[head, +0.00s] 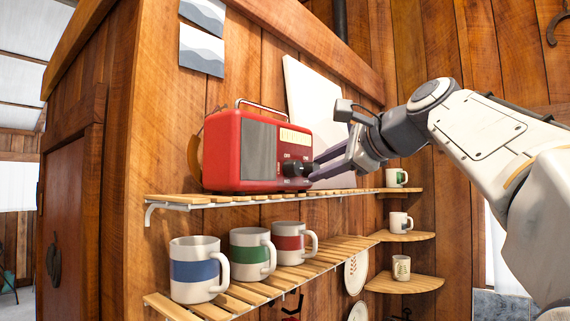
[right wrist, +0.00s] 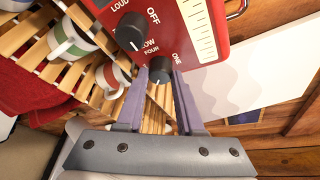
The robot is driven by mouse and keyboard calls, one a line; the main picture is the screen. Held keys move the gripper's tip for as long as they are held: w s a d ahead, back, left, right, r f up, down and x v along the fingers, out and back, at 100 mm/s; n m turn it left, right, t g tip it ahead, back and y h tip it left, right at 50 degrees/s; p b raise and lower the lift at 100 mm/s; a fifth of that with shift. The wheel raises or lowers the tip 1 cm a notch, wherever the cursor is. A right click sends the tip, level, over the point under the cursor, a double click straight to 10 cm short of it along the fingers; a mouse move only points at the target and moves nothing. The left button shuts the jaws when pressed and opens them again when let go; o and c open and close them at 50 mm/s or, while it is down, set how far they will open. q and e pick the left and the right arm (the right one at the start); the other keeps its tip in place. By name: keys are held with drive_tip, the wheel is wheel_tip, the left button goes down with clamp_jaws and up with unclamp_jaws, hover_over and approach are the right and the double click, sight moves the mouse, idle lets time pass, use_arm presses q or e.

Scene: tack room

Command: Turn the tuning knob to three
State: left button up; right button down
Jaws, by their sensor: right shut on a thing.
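The red radio (head: 226,150) stands on the upper slatted shelf, with a grey front panel and black knobs on its right part. In the right wrist view, the tuning knob (right wrist: 159,67) is black, with labels reading FOUR and ONE beside it. My right gripper (head: 312,169) reaches in from the right and is shut on this knob; its purple fingers (right wrist: 161,74) lie on either side of it. Which number the knob points to is not clear. A larger black knob (right wrist: 130,28) beside OFF, LOUD and LOW is free of the fingers. My left gripper is out of view.
Mugs with blue (head: 194,271), green (head: 250,254) and red (head: 289,243) bands stand on the lower slatted shelf (head: 335,252). A white board (head: 318,112) leans behind the radio. Small corner shelves (head: 403,236) with mugs are below my right arm.

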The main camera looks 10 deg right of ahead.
drive_tip(key=shift+w+d+r+m+g+y, duration=0.1)
drive_tip(key=shift+m+g+y, duration=0.4)
drive_tip(key=shift+m, duration=0.55)
drive_tip(key=shift+w+d+f+m+g+y, duration=0.1)
drive_tip(key=shift+m+g+y, duration=0.45)
drive_tip(key=shift+m, duration=0.55)
drive_tip(key=shift+d+r+m+g+y, duration=0.1)
drive_tip(key=shift+m+g+y, duration=0.25)
drive_tip(key=shift+m+g, duration=0.5)
drive_tip(key=shift+m, duration=0.3)
drive_tip(key=c, duration=0.5)
unclamp_jaws()
drive_tip(key=shift+a, duration=0.1)
drive_tip(key=shift+c, duration=0.2)
drive_tip(key=shift+s+d+r, duration=0.25)
drive_tip(key=shift+s+d, duration=0.1)
drive_tip(key=shift+d, duration=0.05)
drive_tip(key=s+d, duration=0.8)
drive_tip(key=s, duration=0.3)
drive_tip(key=shift+d+r, duration=0.15)
drive_tip(key=shift+r, duration=0.2)
